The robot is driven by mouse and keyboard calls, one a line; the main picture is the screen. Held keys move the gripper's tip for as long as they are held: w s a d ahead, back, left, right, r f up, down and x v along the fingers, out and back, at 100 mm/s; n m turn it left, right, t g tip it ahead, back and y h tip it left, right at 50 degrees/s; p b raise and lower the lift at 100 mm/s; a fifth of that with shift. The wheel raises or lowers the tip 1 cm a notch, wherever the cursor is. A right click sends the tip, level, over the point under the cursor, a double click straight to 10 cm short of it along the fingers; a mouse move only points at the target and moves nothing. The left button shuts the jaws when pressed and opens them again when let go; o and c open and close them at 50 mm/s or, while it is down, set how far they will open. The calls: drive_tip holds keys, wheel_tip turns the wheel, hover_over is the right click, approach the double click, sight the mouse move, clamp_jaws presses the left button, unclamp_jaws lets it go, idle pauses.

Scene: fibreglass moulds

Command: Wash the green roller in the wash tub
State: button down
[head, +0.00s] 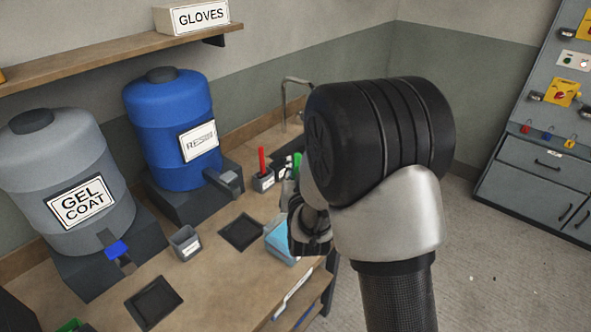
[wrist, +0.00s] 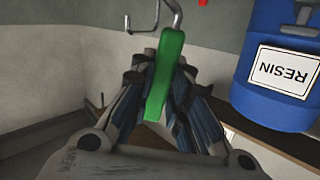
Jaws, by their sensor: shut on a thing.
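My gripper (wrist: 165,85) is shut on a green handle, which I take to be the green roller (wrist: 160,80); it stands between the fingers in the wrist view. In the head view a small bit of green (head: 297,168) shows beside my arm, which hides most of my gripper. A container with light blue contents (head: 280,244), probably the wash tub, stands on the bench just left of my gripper, partly hidden by it. I cannot tell whether the roller touches it.
The blue resin drum (head: 170,125) and grey gel coat drum (head: 50,180) stand on the bench. A red-handled tool (head: 261,160) stands in a small holder (head: 263,182) near the tap (head: 297,82). A grey cup (head: 186,243) and dark pads (head: 242,232) lie in front.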

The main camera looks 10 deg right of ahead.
wheel_tip(320, 180, down, 14)
drive_tip(key=b, duration=1.2)
drive_tip(key=shift+s+r, duration=0.15)
drive_tip(key=shift+r, duration=0.05)
drive_tip(key=shift+a+b, duration=0.15)
drive_tip(key=shift+b, duration=0.15)
